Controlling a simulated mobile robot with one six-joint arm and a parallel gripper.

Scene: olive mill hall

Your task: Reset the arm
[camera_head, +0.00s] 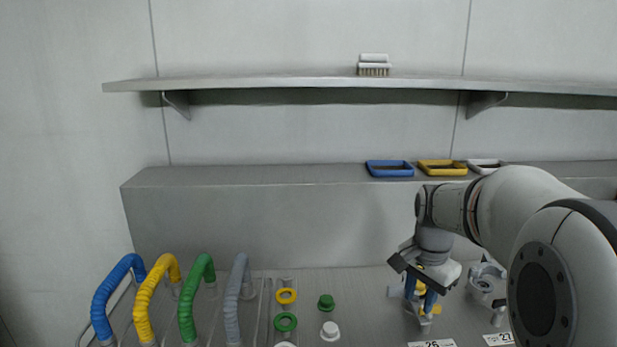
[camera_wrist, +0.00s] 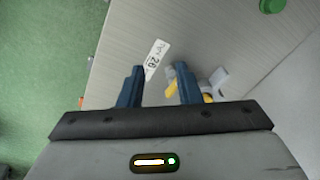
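My arm reaches in from the right in the head view, and my gripper (camera_head: 421,298) points down over the bench. In the wrist view, the two dark blue fingers of my gripper (camera_wrist: 160,82) stand well apart, with nothing clearly held between them. A grey fitting with yellow parts (camera_wrist: 212,84) is close to the right finger in the wrist view. In the head view, it is partly hidden behind the fingers, and I cannot tell whether they touch it.
Blue, yellow, green and grey hoses (camera_head: 189,302) stand at the left. Yellow and green rings (camera_head: 286,296) and small caps (camera_head: 326,302) lie mid-bench. Another grey fitting (camera_head: 482,284) stands beside my gripper.

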